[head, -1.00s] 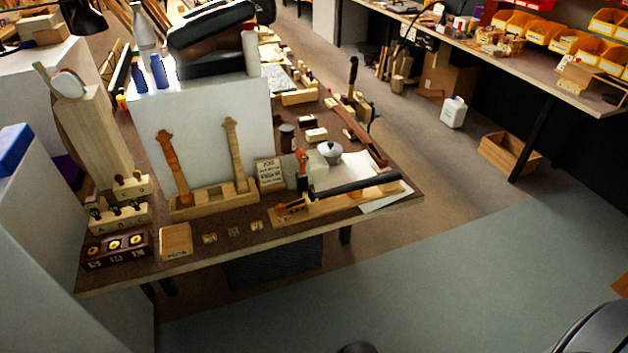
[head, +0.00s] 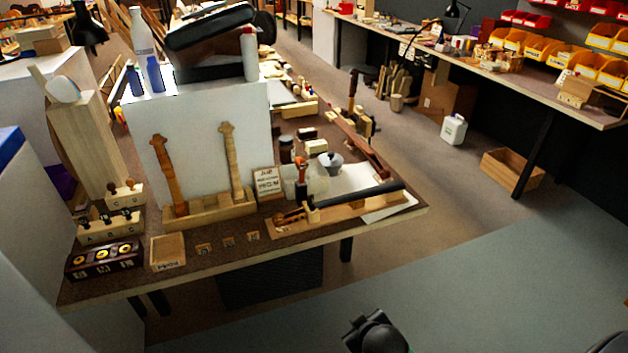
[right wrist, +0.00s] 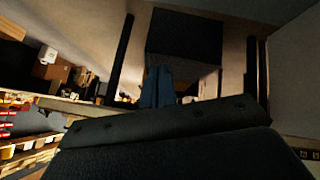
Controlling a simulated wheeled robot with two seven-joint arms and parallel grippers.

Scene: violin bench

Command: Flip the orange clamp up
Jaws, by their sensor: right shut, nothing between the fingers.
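The orange clamp (head: 301,170) stands upright at the left end of a wooden fixture (head: 345,211) near the bench's front edge. A long black bar (head: 358,193) lies along that fixture, just right of the clamp. The clamp's lower parts are too small to make out. My right gripper (right wrist: 158,88) is shut and empty in the right wrist view, its blue-grey fingers together. It is well away from the clamp. A dark part of my own arm shows at the bottom of the head view, below the bench front. My left gripper is not in view.
A wooden stand (head: 210,209) with two violin necks is left of the fixture. A small sign (head: 268,182) and a grey-lidded pot (head: 331,161) are close to the clamp. The floor (head: 480,270) before the bench is clear.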

